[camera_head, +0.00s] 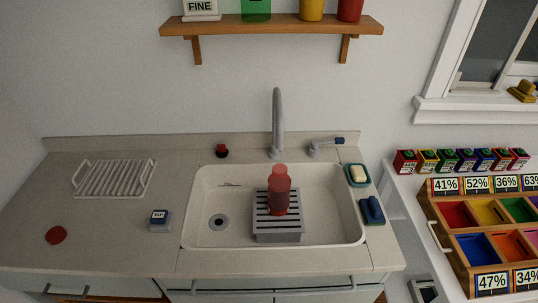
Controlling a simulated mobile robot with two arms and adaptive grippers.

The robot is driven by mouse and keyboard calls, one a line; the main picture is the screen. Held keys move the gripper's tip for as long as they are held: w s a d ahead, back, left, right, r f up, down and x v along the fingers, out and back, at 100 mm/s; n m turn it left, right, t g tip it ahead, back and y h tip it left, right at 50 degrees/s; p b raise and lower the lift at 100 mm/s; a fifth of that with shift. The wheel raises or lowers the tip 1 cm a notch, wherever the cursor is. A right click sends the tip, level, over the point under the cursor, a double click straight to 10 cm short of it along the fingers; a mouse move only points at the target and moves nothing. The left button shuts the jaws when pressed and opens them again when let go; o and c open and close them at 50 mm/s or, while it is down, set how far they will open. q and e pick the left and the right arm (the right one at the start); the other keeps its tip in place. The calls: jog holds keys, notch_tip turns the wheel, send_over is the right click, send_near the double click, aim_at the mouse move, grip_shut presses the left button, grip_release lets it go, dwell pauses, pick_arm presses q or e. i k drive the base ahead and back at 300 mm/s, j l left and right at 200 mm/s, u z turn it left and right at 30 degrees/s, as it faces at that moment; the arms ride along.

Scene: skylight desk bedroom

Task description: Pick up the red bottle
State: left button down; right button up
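The red bottle (279,192) is translucent and stands upright on a grey slatted rack (262,224) inside the white sink (345,236). It is right of the drain and just in front of the faucet (277,125). Nothing is seen touching it besides the rack. Neither of my grippers shows in the head view.
A dish rack (113,178), a flat red disc (56,235) and a "TAP" block (159,220) are on the left counter. A soap dish (357,174) and blue item (371,211) sit at the sink's right edge. A shelf (270,26) hangs above. A compartmented wooden tray (461,248) stands right.

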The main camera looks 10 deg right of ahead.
aim_at(279, 182)
jog(key=k+z, duration=0.2)
jog(key=z, duration=0.2)
jog(key=k+z, duration=0.15)
jog(key=z, duration=0.25)
